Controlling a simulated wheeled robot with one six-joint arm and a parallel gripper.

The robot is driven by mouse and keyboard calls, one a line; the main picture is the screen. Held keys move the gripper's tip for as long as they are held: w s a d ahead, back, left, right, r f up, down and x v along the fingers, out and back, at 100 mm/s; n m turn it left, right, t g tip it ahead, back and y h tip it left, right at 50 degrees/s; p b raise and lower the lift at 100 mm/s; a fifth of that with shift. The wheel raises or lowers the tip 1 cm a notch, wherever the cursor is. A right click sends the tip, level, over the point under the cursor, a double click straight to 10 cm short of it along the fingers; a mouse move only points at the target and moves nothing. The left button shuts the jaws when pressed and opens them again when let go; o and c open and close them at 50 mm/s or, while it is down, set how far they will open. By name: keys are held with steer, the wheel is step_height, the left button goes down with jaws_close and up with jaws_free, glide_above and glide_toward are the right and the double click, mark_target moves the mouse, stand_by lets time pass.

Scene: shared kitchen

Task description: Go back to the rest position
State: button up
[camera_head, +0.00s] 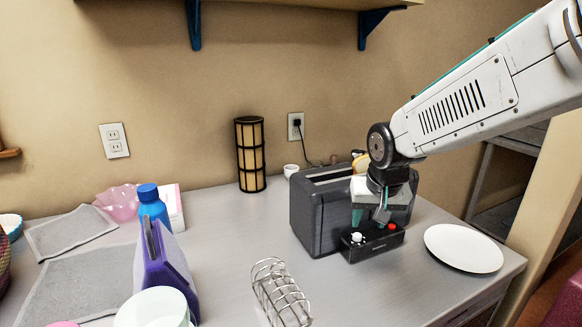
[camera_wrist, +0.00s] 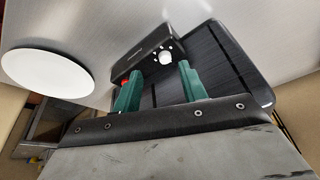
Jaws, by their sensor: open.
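My gripper (camera_head: 370,217) is above the front control panel of a dark grey toaster (camera_head: 316,217). In the wrist view my gripper's two green fingers (camera_wrist: 158,88) are apart with nothing held between them. The toaster's panel (camera_wrist: 150,55), with a white knob (camera_wrist: 166,58) and a red button (camera_wrist: 125,82), shows just beyond the fingertips. I cannot tell whether the fingers touch the toaster. A slice of bread (camera_head: 361,165) shows at the toaster's top, partly hidden by my arm.
A white plate (camera_head: 463,248) lies right of the toaster. A wire rack (camera_head: 280,292), a purple item (camera_head: 166,265), a blue bottle (camera_head: 152,207) and a white bowl (camera_head: 153,308) stand to the left. A lamp (camera_head: 250,154) stands at the wall. A shelf bracket (camera_head: 372,24) hangs above.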

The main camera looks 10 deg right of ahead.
steer(key=s+d+r+n+g, duration=0.1)
steer(key=s+r, duration=0.1)
steer(key=s, duration=1.1)
steer(key=s+d+r+g, duration=0.1)
steer(key=s+d+r, duration=0.1)
steer(key=s, duration=1.1)
steer(key=shift+s+d+r+n+g, duration=0.2)
steer(key=shift+s+n+g, duration=0.1)
steer(key=shift+n, duration=0.1)
